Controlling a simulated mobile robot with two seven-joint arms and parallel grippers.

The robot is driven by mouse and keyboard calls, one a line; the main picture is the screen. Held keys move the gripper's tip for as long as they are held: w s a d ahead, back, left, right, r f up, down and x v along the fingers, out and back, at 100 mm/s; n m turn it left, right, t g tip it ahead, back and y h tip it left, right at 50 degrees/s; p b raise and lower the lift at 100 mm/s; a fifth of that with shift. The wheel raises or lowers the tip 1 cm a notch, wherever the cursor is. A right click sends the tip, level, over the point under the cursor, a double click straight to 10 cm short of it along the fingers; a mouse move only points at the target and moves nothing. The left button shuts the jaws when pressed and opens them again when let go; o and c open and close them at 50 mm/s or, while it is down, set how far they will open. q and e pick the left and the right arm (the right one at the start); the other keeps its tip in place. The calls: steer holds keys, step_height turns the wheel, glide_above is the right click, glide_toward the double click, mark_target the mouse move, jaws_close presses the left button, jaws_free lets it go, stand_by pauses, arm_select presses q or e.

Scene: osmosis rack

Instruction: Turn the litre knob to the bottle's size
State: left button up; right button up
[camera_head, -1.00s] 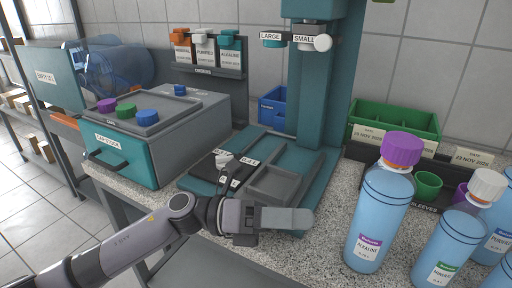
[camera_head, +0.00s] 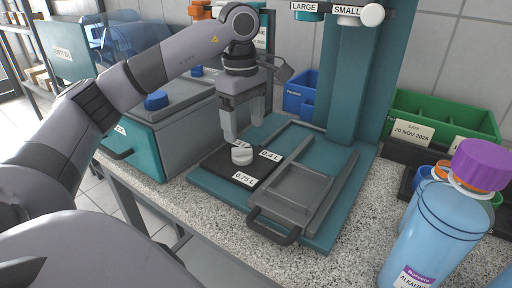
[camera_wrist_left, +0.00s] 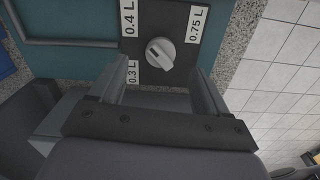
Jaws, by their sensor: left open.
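The litre knob (camera_head: 241,152) is a small round light knob on a black panel (camera_head: 217,167) on the teal stand. In the left wrist view the knob (camera_wrist_left: 160,53) sits among labels 0.3 L, 0.4 L and 0.75 L. Its ridge lies slanted; which label it marks I cannot tell. My left gripper (camera_head: 243,118) is open, pointing down above and behind the knob. In the left wrist view its fingers (camera_wrist_left: 160,90) are spread, with the knob apart from them. A blue bottle (camera_head: 440,225) with a purple cap and ALKALINE label stands at right; its size print is unreadable.
A grey tray with a handle (camera_head: 274,228) lies right of the panel. The stand's teal column (camera_head: 352,80) rises behind, with LARGE and SMALL labels. A teal drawer box (camera_head: 140,150) stands left, a green bin (camera_head: 440,115) back right. Speckled counter is clear in front.

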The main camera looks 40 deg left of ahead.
mark_target(242, 148)
arm_select(q)
steer(key=shift+a, duration=0.4)
steer(key=shift+f, duration=0.4)
step_height(242, 148, down, 6)
steer(key=shift+s+b, duration=0.1)
steer(key=shift+b, duration=0.3)
steer(key=c, duration=1)
steer(key=shift+c, duration=0.2)
